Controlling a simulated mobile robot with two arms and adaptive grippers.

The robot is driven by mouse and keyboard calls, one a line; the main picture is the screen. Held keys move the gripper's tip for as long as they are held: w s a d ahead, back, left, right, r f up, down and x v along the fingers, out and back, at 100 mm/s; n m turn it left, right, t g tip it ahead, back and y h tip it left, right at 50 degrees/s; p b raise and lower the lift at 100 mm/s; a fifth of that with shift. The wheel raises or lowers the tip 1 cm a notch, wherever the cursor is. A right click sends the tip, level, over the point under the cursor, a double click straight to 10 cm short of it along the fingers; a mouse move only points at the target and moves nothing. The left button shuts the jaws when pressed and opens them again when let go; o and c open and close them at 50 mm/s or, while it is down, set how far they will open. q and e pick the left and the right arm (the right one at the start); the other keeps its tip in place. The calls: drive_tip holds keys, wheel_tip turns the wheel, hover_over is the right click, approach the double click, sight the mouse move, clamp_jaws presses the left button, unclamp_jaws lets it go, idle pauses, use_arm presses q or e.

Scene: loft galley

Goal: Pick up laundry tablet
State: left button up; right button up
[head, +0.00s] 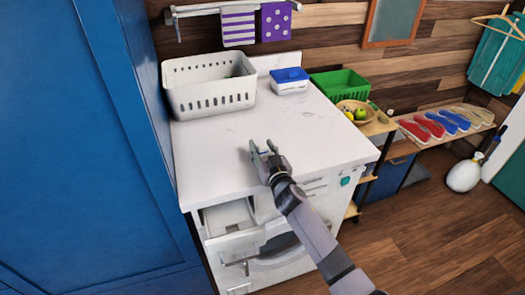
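I cannot make out a laundry tablet in the head view. A small white box with a blue lid (290,76) stands at the back of the white worktop (215,150); the lid appears to cover it, and its contents are hidden. My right gripper (262,146) is over the front middle of the worktop, in front of the box and well apart from it. Its two fingers are spread, with nothing visible between them. My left gripper is out of view.
A white perforated basket (210,97) stands at the back left of the worktop. Below is a washing machine (280,264) with its detergent drawer (228,216) pulled out. A green crate (338,85) and fruit bowl (356,111) are at right. A tall blue cabinet (75,140) bounds the left.

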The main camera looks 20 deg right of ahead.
drive_tip(key=c, duration=0.7)
drive_tip(key=shift+s+r, duration=0.1)
